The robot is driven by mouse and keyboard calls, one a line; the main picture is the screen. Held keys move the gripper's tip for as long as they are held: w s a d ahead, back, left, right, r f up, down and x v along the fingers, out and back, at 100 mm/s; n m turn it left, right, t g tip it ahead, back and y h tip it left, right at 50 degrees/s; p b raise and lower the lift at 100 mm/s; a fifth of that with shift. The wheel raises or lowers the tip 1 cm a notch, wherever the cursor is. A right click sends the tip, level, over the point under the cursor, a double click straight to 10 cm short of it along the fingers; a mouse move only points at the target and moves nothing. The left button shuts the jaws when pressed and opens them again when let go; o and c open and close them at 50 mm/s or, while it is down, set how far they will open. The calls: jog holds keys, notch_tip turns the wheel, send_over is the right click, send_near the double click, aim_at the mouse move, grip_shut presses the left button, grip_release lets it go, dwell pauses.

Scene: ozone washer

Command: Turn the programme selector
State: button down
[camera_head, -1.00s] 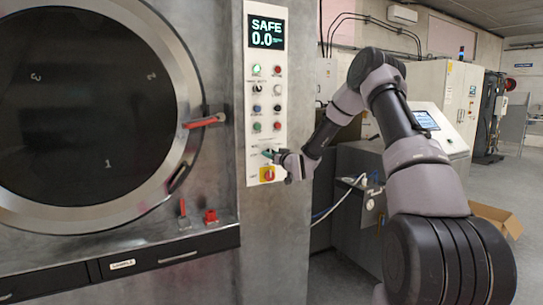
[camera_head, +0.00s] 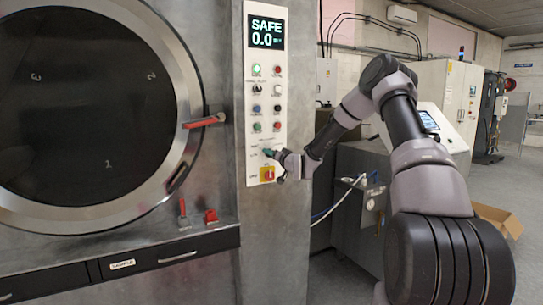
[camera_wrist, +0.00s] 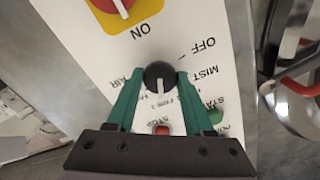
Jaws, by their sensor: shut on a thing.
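The programme selector (camera_wrist: 158,78) is a round black knob with a white pointer line, on the white control panel (camera_head: 266,70). In the wrist view the pointer runs toward the bottom of the picture. Labels OFF, MIST and AIR are printed around the knob; other lettering is partly hidden. My gripper (camera_wrist: 155,84) has green fingers on both sides of the knob and is shut on it. In the head view my gripper (camera_head: 271,153) is at the lower part of the panel and hides the knob.
A red and yellow switch (camera_head: 267,174) sits just below the gripper. Lit and coloured buttons (camera_head: 257,108) lie above it, under a display (camera_head: 266,33) reading SAFE 0.0. A red door handle (camera_head: 204,120) sticks out at the left.

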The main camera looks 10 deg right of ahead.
jog(key=shift+f, duration=0.1)
jog(key=shift+c, duration=1.5)
grip_release()
jog(key=shift+s, duration=0.1)
jog(key=v, duration=1)
jog(key=shift+s+d, duration=0.15)
jog(key=shift+s, duration=0.2)
